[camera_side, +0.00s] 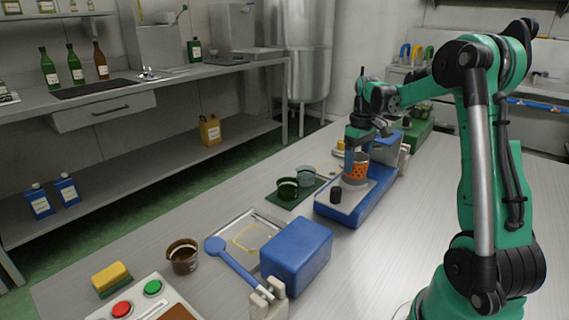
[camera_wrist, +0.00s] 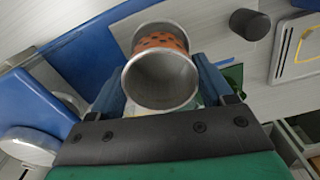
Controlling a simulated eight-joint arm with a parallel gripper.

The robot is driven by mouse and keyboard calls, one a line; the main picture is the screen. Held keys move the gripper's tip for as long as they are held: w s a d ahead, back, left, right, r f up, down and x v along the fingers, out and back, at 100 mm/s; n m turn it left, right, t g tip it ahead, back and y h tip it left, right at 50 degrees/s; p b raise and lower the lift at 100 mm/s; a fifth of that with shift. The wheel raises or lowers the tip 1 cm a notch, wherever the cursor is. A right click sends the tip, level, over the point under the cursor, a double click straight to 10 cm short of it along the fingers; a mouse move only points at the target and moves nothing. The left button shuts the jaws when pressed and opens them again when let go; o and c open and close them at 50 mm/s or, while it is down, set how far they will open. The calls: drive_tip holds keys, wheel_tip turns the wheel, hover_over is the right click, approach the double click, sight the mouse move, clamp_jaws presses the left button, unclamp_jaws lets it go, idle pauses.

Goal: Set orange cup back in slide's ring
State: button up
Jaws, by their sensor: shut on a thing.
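The orange cup (camera_side: 356,168), a metal cup with a dotted orange band, is upright between the fingers of my gripper (camera_side: 357,150). In the wrist view I look into the cup's open mouth (camera_wrist: 162,82), with the blue fingers of my gripper (camera_wrist: 161,88) shut on either side. The cup is over the grey plate of the blue slide (camera_side: 340,213), which carries a black knob (camera_side: 336,195). I cannot tell whether the cup's bottom touches the plate. The slide's ring cannot be made out; the cup and fingers cover that spot.
Nearer are a metal tray (camera_side: 225,232), a blue box (camera_side: 296,254), a brown cup (camera_side: 183,256) and a button panel (camera_side: 140,296). The bench's right side is mostly clear.

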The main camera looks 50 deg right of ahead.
drive_tip(key=shift+f, duration=0.1)
idle(0.3)
drive_tip(key=shift+f, duration=0.65)
drive_tip(key=shift+f, duration=0.45)
drive_tip(key=o, duration=1)
drive_tip(key=shift+r, duration=0.1)
drive_tip(key=shift+r, duration=3.9)
